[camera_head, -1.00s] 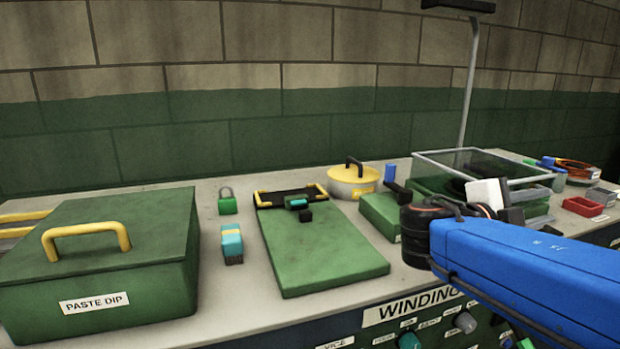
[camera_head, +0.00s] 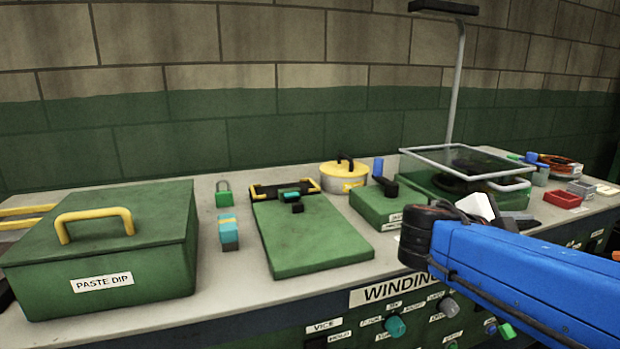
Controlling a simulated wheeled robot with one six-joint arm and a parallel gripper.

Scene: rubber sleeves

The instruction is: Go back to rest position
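My blue arm reaches in from the lower right of the head view. Its black wrist is over the front right of the bench. The end of my gripper is mostly hidden behind the wrist, and its fingers cannot be made out. A white block-like piece (camera_head: 478,208) shows just behind the wrist; I cannot tell whether it belongs to my gripper. The bench top (camera_head: 225,277) lies below and to the left of the arm.
A green box labelled PASTE DIP (camera_head: 100,245) stands at left. A green board (camera_head: 305,238), yellow pot (camera_head: 343,176), green block (camera_head: 385,208) and glass-topped green case (camera_head: 425,180) stand along the bench. A lamp post (camera_head: 456,90) rises behind the case. Red tray (camera_head: 563,200) is at right.

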